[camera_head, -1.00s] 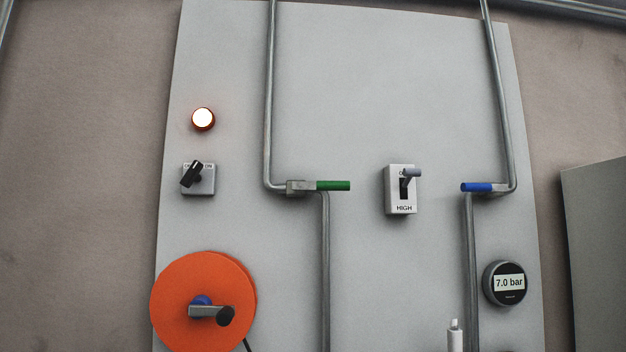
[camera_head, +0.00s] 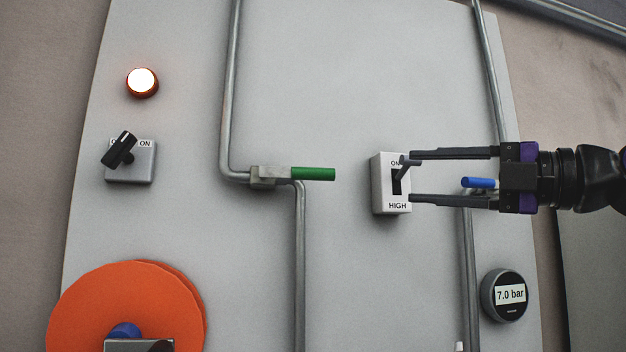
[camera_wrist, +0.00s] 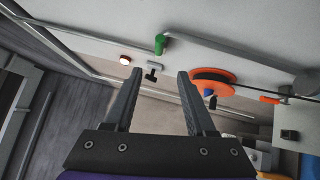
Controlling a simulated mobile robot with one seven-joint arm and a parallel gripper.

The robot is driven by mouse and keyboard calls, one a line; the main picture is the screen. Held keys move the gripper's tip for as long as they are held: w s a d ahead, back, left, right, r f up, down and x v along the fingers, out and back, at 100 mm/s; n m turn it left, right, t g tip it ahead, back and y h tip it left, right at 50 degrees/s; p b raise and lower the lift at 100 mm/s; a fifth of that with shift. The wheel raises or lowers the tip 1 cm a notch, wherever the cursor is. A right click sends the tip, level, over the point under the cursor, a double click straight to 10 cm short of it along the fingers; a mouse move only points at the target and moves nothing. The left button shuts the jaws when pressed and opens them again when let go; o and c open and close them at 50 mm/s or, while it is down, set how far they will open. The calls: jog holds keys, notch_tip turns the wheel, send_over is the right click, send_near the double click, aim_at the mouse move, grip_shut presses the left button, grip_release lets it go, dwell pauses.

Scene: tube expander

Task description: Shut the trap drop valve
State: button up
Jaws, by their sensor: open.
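Two lever valves show on the panel, and no label tells which is the trap drop valve. The green-handled valve (camera_head: 313,174) sits on the left pipe, its handle pointing right, across the pipe run. It also shows in the wrist view (camera_wrist: 160,44). The blue-handled valve (camera_head: 479,183) sits on the right pipe, its handle pointing left, partly hidden behind my gripper. My gripper (camera_head: 411,177) comes in from the right, open and empty. Its fingertips appear over the right edge of the HIGH switch; I cannot tell whether they touch it. The wrist view shows the spread fingers (camera_wrist: 160,78).
The grey lever switch (camera_head: 377,184) marked HIGH is between the valves. A lit lamp (camera_head: 142,82), a black rotary knob (camera_head: 119,149) and an orange wheel (camera_head: 120,300) are at left. A gauge (camera_head: 504,295) reads 7.0 bar. The panel between the pipes is largely clear.

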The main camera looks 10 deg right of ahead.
aim_at(324, 175)
jog(key=p+x, duration=0.1)
jog(key=x, duration=1.6)
jog(key=shift+w+a+r+p, duration=0.1)
jog(key=shift+w+a+p, duration=0.05)
jog(key=shift+p, duration=0.15)
grip_shut()
dwell(0.6)
